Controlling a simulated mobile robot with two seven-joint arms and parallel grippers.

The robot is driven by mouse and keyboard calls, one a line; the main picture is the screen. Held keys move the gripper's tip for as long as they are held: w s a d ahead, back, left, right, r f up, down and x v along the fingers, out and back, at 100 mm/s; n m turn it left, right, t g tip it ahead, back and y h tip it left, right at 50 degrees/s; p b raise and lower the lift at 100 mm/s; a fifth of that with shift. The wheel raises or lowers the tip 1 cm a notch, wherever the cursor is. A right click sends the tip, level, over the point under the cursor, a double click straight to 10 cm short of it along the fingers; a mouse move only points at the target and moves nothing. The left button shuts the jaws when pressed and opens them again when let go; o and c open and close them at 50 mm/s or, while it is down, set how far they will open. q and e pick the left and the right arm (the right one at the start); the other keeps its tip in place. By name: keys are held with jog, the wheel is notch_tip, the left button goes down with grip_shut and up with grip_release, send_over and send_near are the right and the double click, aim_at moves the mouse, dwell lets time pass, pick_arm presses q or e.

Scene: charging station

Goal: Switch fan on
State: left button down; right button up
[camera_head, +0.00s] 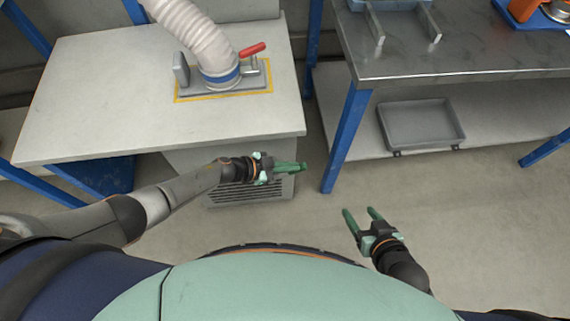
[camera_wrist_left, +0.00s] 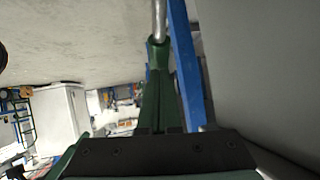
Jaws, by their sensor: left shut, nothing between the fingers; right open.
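A grey vented box (camera_head: 250,190) stands under the left table, and its slatted front shows in the head view. It may be the fan's housing; no part clearly marked as a fan switch shows. My left gripper (camera_head: 303,168) is shut and empty, in front of the box near its right side. Its closed green fingers fill the middle of the left wrist view (camera_wrist_left: 157,46). A silvery rod (camera_wrist_left: 160,20) shows at their tips there; I cannot tell whether they touch. My right gripper (camera_head: 360,212) is open and empty above the floor.
On the left table (camera_head: 100,100), a ribbed white hose (camera_head: 190,30) joins a grey base with a red-handled lever (camera_head: 252,49). A metal bench (camera_head: 460,50) stands right, with a grey tray (camera_head: 420,125) on its lower shelf. A blue leg (camera_head: 345,140) stands between. Floor around my right gripper is clear.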

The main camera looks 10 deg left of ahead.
pick_arm(q)
jog(key=shift+d+f, duration=0.15)
jog(key=shift+d, duration=0.15)
dwell(0.4)
jog(key=shift+r+p, duration=0.4)
jog(key=s+a+r+p, duration=0.4)
jog(key=a+r+p, duration=0.2)
jog(key=r+p, duration=0.3)
notch_tip(320, 180, up, 2)
jog(key=shift+s+r+p, duration=0.1)
jog(key=shift+s+p, duration=0.1)
jog(key=shift+p, duration=0.1)
pick_arm(e)
jog(key=s+d+r+h, duration=0.1)
jog(key=s+d+r, duration=0.1)
jog(key=r, duration=0.4)
jog(key=shift+s+d+r+m, duration=0.25)
jog(key=shift+d+m, duration=0.15)
jog(key=shift+d, duration=0.25)
jog(key=shift+w, duration=0.15)
